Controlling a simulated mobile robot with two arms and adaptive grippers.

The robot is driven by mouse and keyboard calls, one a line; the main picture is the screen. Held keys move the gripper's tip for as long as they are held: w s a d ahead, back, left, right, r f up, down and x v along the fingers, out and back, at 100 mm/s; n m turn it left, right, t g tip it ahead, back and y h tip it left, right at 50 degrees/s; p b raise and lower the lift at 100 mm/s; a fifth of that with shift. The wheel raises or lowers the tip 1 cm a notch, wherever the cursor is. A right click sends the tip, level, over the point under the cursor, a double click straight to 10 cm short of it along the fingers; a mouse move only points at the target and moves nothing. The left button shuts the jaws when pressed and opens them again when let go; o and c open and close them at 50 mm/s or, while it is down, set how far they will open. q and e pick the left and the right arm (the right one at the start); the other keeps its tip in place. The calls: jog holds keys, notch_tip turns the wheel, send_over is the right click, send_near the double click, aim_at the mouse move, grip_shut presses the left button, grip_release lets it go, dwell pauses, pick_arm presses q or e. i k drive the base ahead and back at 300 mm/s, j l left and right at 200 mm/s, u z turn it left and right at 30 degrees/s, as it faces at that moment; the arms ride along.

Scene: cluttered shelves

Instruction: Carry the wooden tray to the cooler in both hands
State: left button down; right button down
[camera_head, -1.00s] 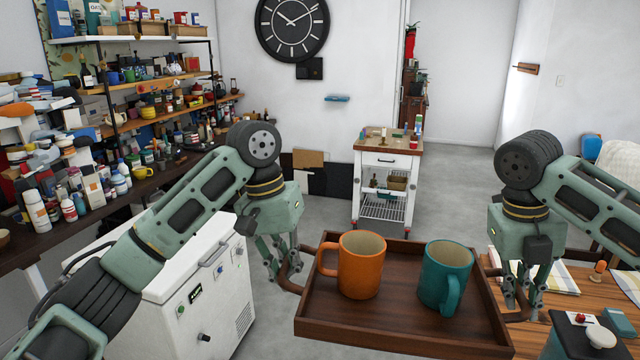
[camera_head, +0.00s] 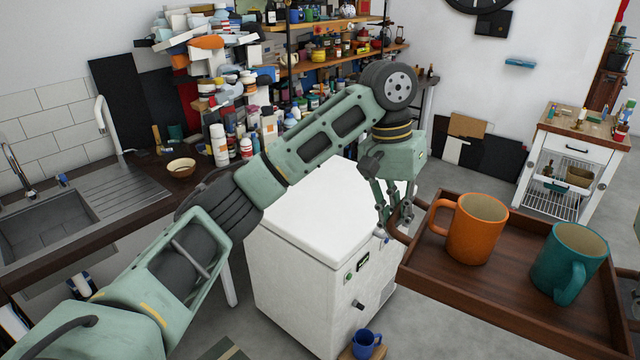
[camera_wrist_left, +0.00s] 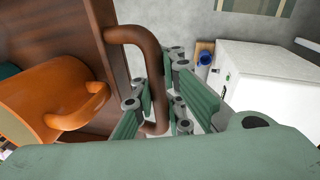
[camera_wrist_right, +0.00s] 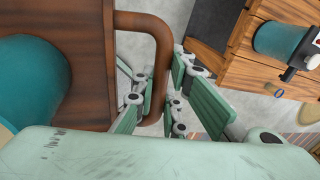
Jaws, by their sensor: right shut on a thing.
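The wooden tray (camera_head: 495,287) is dark brown and held off the floor at the right of the head view. An orange mug (camera_head: 474,232) and a teal mug (camera_head: 568,262) stand upright on it. My left gripper (camera_head: 398,215) is shut on the tray's left handle; the left wrist view shows its fingers (camera_wrist_left: 155,103) on both sides of the handle. My right gripper (camera_wrist_right: 158,100) is shut on the other handle in the right wrist view and lies outside the head view. The cooler (camera_head: 320,205), a white chest with its lid down, stands left of the tray, partly behind my left arm.
A blue mug (camera_head: 366,343) sits on a small wooden surface before the cooler. A sink counter (camera_head: 140,205) and crowded shelves (camera_head: 330,62) line the left and back. A white cart (camera_head: 580,155) stands at the right. Grey floor is open between cooler and cart.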

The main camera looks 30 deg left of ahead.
aim_at(336, 198)
jog(key=i+j, duration=0.15)
jog(key=j, duration=0.2)
jog(key=i+j, duration=0.15)
jog(key=j, duration=0.2)
jog(key=i+j+u, duration=0.1)
jog(key=j, duration=0.25)
jog(key=i+j, duration=0.2)
jog(key=j, duration=0.15)
jog(key=i+j+u, duration=0.1)
jog(key=i+j, duration=1.05)
jog(key=i, duration=0.1)
